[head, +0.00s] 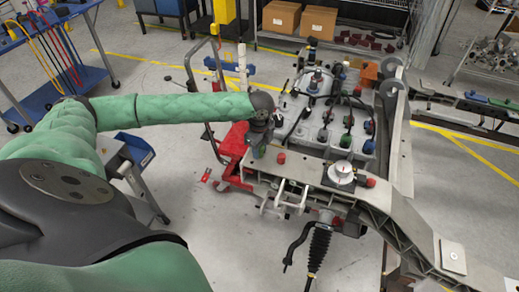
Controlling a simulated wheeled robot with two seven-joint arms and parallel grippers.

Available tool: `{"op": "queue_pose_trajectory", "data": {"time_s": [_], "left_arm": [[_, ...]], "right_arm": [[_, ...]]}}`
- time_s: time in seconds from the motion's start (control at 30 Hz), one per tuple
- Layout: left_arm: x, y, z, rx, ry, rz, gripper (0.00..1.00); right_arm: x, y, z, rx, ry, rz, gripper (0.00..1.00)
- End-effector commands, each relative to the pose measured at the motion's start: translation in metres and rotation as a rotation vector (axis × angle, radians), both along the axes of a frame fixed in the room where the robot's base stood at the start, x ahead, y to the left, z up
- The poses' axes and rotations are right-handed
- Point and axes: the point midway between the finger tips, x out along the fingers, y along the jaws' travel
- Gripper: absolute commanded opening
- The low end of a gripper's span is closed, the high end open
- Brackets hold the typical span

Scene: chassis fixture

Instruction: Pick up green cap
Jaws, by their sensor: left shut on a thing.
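My left arm reaches in from the left, and its gripper (258,148) points down at the near left corner of the chassis fixture (310,172). The gripper is shut on a small green thing, seemingly the green cap (259,153), which is mostly hidden by the fingers. I cannot tell whether it touches the fixture plate. Another green cap (346,140) stands upright among the colored caps on the grey block. My right gripper is not in view.
A red cap (281,158) stands on the plate just right of my left gripper. A red jack (234,146) is close behind it. A blue cart (60,85) is at the far left, and cardboard boxes (300,20) are at the back.

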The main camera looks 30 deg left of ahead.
Motion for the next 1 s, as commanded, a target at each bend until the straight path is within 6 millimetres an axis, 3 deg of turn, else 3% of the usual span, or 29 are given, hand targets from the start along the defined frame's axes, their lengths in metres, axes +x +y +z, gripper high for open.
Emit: {"op": "queue_pose_trajectory", "data": {"time_s": [0.17,0.43,0.7,1.0], "left_arm": [[0.001,0.0,0.006,-0.001,-0.002,0.0,0.0],[0.001,-0.001,0.04,0.0,-0.004,-0.001,0.0],[-0.03,-0.056,0.074,-0.003,-0.003,-0.005,0.0],[-0.051,-0.093,0.103,-0.002,-0.002,-0.002,0.0]], "right_arm": [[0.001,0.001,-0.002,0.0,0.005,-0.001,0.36],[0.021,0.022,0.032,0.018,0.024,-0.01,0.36],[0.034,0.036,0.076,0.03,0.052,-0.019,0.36],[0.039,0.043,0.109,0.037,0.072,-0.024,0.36]]}}
